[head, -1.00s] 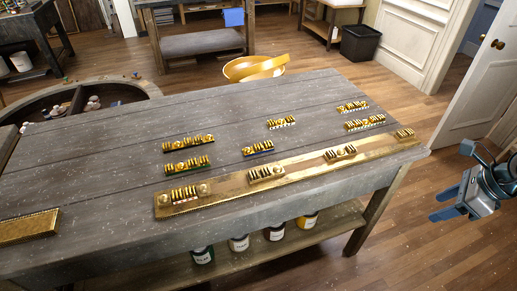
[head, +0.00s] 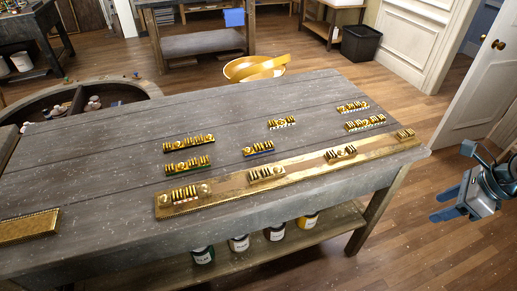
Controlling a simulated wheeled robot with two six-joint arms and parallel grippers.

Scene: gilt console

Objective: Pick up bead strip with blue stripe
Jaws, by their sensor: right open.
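The bead strip with blue stripe (head: 258,148) lies on the grey wooden table (head: 100,185), a short gold strip with a blue line along its front edge. It sits just behind the long gilt rail (head: 222,193). My right gripper (head: 446,216) is at the far right, off the table's right end, open and empty, with its blue fingers pointing left. It is well apart from the strip. My left gripper is not in view.
Other bead strips lie nearby: a green-striped one (head: 187,166), a plain-looking one (head: 189,143), and white-edged ones (head: 282,123) to the right. A gold plate (head: 28,226) lies at left. The left tabletop is largely clear.

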